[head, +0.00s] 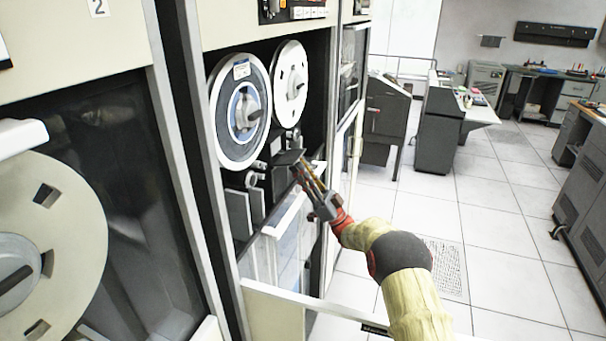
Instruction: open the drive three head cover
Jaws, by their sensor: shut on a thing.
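The tape drive in the middle has two reels, a larger one (240,110) with a blue label ring and a paper label, and a pale one (290,84) to its right. Below the reels is the head area, where a small dark flap, seemingly the head cover (286,157), sticks out tilted. My gripper (299,168) reaches in from the lower right and is shut on the flap's edge. The fingertips are small and partly merge with the dark parts, so the exact contact is hard to see. The rest of the head assembly is partly hidden behind the flap and gripper.
A drive marked 2 (97,7) with a big pale reel (45,250) stands close at left. A pale framed panel (310,315) juts out low, beneath my arm. Grey machines (440,130) stand farther back. The tiled floor (500,230) at right is open.

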